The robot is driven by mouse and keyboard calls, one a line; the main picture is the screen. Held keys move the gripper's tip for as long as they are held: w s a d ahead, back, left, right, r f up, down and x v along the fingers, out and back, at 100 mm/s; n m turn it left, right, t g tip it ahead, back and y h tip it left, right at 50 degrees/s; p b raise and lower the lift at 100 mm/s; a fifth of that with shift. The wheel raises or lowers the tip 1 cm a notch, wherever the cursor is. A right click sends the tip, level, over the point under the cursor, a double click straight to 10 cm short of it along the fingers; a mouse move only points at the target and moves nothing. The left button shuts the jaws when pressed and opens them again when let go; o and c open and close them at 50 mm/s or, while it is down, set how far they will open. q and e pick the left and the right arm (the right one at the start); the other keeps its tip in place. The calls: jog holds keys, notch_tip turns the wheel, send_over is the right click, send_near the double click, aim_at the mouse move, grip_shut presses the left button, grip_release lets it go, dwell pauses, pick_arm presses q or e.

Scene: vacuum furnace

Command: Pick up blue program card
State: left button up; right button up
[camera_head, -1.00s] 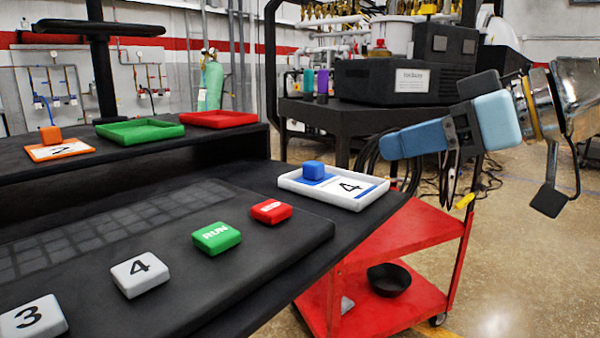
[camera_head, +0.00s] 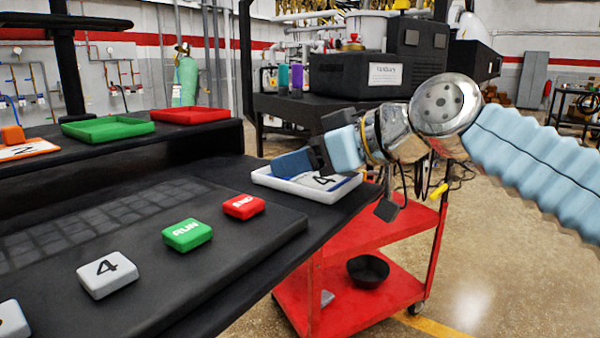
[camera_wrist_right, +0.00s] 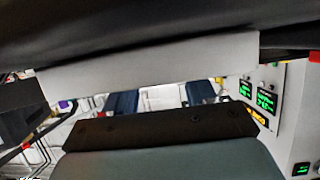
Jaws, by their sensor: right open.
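The blue program card (camera_head: 322,181) is a white card with a black 4, lying in a white tray (camera_head: 359,182) at the right end of the black console. Its blue block handle is hidden behind my right gripper. My right gripper (camera_head: 290,163) has blue fingers and reaches in from the right, over the tray's back left part. In the right wrist view the two fingers (camera_wrist_right: 161,95) stand apart with nothing clear between them. Whether they touch the card or its block cannot be told. My left gripper is not in view.
Green (camera_head: 107,125) and red (camera_head: 189,116) trays and an orange card (camera_head: 24,149) sit on the upper shelf. A green RUN button (camera_head: 187,235), a red button (camera_head: 244,206) and a numbered button (camera_head: 107,274) lie on the console. A red cart (camera_head: 345,290) stands below right.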

grip_shut()
dwell(0.3)
